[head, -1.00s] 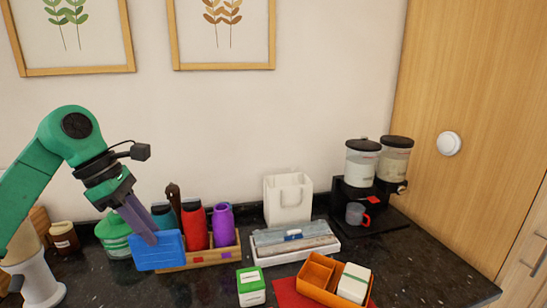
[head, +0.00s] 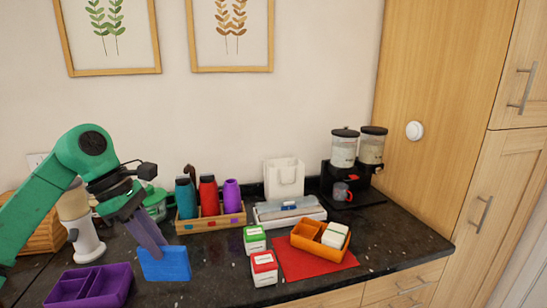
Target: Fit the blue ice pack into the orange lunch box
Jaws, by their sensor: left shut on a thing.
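The blue ice pack (head: 165,264) is a flat blue block, held upright low over the counter at the left. My left gripper (head: 158,250) is shut on its upper edge. The orange lunch box (head: 308,246) sits open on a red mat (head: 330,264) at the right, clear of the ice pack. A white block with a green edge (head: 336,234) stands in its right part; the left part looks empty. My right gripper is out of view.
Two small boxes, green-topped (head: 255,240) and red-topped (head: 264,268), stand between the ice pack and lunch box. A purple divided box (head: 90,287) is at front left. Behind are a wooden bottle rack (head: 212,223), a white tray (head: 290,218) and a dispenser (head: 344,175).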

